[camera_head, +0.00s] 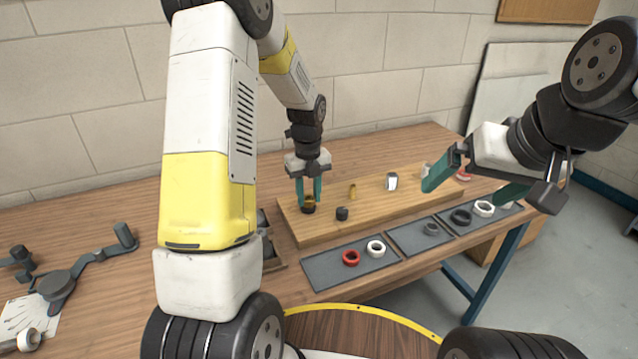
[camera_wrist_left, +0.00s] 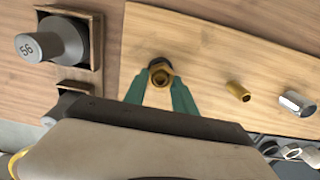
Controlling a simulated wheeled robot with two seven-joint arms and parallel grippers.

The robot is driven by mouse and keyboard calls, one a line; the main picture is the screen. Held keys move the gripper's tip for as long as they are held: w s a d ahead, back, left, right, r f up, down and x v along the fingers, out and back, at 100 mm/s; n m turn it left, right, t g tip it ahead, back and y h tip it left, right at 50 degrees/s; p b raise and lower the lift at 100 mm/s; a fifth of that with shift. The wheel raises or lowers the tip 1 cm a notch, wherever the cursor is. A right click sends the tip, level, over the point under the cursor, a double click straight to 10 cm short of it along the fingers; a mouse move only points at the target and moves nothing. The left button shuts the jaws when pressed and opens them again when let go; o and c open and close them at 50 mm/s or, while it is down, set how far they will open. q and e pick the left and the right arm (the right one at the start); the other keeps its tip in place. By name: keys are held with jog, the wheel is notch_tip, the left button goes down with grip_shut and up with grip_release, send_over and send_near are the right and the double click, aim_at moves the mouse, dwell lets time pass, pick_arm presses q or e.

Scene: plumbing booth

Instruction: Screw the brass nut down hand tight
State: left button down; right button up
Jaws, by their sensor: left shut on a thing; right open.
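The brass nut (camera_wrist_left: 161,68) sits on a dark fitting on the wooden board (camera_wrist_left: 210,45). In the head view the brass nut (camera_head: 309,200) shows between my left fingertips, with the dark fitting (camera_head: 308,210) just below it. My left gripper (camera_head: 309,192) points down and its teal fingers are shut on the nut; the fingers (camera_wrist_left: 160,85) also show in the left wrist view. How far down the nut sits on its thread cannot be told. My right gripper (camera_head: 468,188) is open and empty, apart from the board, at the right.
A black fitting (camera_head: 342,213), a brass stub (camera_head: 352,190) and a metal fitting (camera_head: 391,181) stand on the board. A weight marked 56 (camera_wrist_left: 50,42) sits in a wooden tray.

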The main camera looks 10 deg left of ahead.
pick_arm(q)
jog(key=m, duration=0.4)
jog(key=shift+a+f, duration=0.1)
jog(key=shift+a, duration=0.05)
jog(key=m, duration=0.4)
jog(key=shift+m, duration=0.4)
jog(key=shift+c, duration=0.7)
grip_release()
jog(key=shift+r, duration=2.5)
